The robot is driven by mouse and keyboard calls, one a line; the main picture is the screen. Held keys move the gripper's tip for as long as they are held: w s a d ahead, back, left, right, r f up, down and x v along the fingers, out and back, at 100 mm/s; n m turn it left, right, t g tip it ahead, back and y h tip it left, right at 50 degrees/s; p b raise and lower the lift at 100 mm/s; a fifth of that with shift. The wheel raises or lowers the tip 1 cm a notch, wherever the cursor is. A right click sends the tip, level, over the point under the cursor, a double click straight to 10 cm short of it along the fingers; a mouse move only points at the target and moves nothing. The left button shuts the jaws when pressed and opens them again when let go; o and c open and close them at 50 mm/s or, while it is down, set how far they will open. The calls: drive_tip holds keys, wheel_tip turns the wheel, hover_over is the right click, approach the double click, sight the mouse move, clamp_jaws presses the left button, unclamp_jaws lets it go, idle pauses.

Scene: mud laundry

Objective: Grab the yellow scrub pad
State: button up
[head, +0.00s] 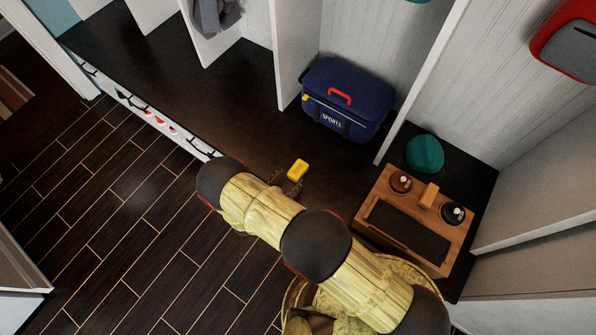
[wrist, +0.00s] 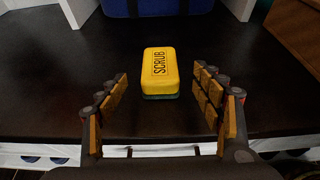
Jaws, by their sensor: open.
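The yellow scrub pad (wrist: 159,72) lies on the dark bench top, with the word SCRUB on its upper face and a dark green layer beneath. It also shows in the head view (head: 298,169), just beyond the end of my arm. My gripper (wrist: 160,86) is open and empty, one finger to the left of the pad and one to the right. In the wrist view the pad sits between and slightly beyond the fingertips, with gaps on both sides. In the head view my gripper is mostly hidden by my arm.
A blue sports bag (head: 346,98) stands behind the pad. A wooden tray (head: 459,262) with two small round containers (head: 401,181) and an orange block (head: 429,194) lies to the right, near a teal item (head: 425,153). White dividers (head: 296,55) rise from the bench. Bench left of the pad is clear.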

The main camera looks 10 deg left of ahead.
sight(294, 175)
drive_tip(key=x, duration=0.2)
drive_tip(key=b+x, duration=0.1)
drive_tip(key=x, duration=0.2)
drive_tip(key=shift+s+f, duration=0.15)
drive_tip(key=shift+f, duration=0.15)
drive_tip(key=shift+c, duration=0.4)
drive_tip(key=c, duration=1.3)
drive_tip(key=shift+r, duration=0.2)
